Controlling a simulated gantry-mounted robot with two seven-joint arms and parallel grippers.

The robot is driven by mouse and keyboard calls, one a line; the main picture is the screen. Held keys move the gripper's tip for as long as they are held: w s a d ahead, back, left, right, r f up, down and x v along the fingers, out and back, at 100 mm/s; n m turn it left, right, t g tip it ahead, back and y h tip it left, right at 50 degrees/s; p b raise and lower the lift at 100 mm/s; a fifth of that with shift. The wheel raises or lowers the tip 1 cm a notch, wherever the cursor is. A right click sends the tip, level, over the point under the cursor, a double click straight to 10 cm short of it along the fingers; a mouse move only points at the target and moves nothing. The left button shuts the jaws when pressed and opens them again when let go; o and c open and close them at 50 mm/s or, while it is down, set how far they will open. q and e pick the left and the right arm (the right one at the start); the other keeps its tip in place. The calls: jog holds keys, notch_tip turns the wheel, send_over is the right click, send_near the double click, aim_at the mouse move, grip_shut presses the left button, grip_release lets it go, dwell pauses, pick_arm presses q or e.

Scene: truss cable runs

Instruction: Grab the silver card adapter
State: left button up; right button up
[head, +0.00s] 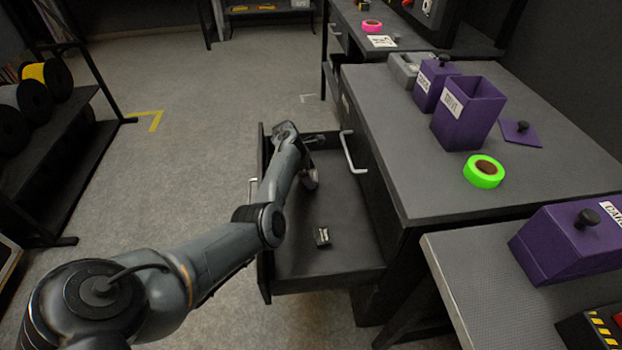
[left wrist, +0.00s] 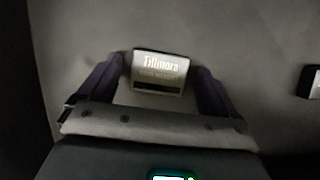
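A small card-shaped item with a silvery, lettered face reading "Tillmora" and a dark lower band, seemingly the silver card adapter (left wrist: 158,72), lies on the drawer floor in the left wrist view. My left gripper (left wrist: 160,84) is open, with its two purple fingers on either side of it and a narrow gap at each side. In the head view my left gripper (head: 309,178) reaches down into the open drawer, and my arm and wrist hide the item there. My right gripper is not in view.
The drawer (head: 325,283) is pulled out, with walls around the gripper. The workbench (head: 400,180) holds purple boxes and green tape (head: 484,171).

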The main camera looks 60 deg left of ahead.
pick_arm(q)
jog(key=c, duration=1)
jog(key=shift+r, duration=0.1)
